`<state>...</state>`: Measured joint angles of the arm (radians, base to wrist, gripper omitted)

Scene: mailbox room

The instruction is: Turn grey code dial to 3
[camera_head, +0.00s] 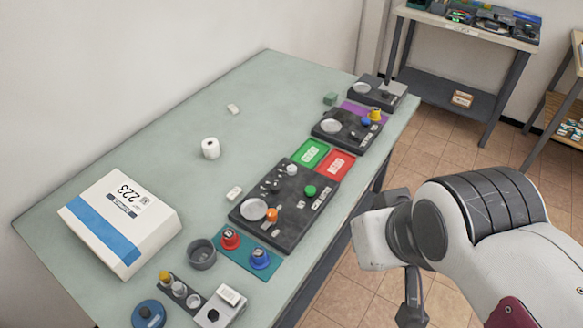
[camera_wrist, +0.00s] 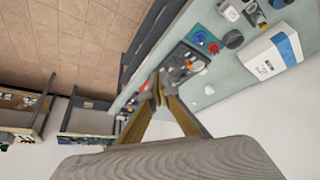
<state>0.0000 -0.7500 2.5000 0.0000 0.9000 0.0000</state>
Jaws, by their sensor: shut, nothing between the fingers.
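No dial is clearly marked as the grey code dial, and no digits are legible. One candidate is a pale grey round disc (camera_head: 254,209) on the nearest dark panel (camera_head: 286,232). Similar discs sit on the middle panel (camera_head: 331,126) and far panel (camera_head: 363,87). A dark grey round cup-like piece (camera_head: 202,253) stands left of the nearest panel. My gripper (camera_wrist: 158,90) is shut and empty in the wrist view, its fingertips meeting in front of the table with its panels behind. In the head view my arm is off the table's right side, apart from every panel.
A white box marked 223 (camera_head: 121,220) lies on the table's left. Red (camera_head: 230,239) and blue (camera_head: 260,259) knobs stand on a teal mat near the front. Green (camera_head: 311,154) and red (camera_head: 336,165) trays lie between panels. The table's back middle is mostly clear.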

